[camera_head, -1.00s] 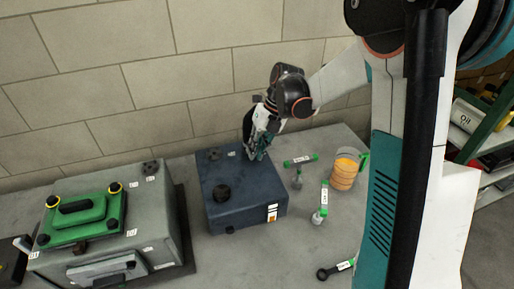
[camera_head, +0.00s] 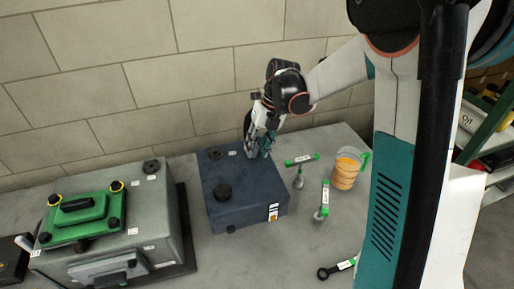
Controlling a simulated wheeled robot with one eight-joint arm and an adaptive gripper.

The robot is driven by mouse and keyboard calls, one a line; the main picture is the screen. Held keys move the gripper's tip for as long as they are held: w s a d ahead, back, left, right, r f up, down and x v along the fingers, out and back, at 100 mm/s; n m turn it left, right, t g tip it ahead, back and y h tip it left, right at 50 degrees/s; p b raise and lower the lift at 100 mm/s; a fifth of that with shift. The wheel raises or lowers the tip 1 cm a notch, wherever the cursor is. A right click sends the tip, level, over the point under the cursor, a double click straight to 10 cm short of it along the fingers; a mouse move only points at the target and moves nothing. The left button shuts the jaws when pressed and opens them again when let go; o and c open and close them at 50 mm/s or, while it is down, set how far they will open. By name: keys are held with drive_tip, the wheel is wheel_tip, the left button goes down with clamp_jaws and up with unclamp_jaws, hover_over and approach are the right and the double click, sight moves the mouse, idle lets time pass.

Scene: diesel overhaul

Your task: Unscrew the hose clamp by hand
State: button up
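My gripper (camera_head: 259,153) points down at the box's back right top corner. Its fingers hide whatever lies under them, and I cannot make out a hose clamp there. The fingers are too small and dark to tell whether they are open or shut.
A ring-ended tool (camera_head: 337,268) lies in front. A grey machine with a green cover (camera_head: 82,218) stands at left. A wall is close behind.

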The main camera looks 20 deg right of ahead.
drive_tip(key=v, duration=1.1)
drive_tip(key=shift+r, duration=0.2)
drive_tip(key=shift+d, duration=0.1)
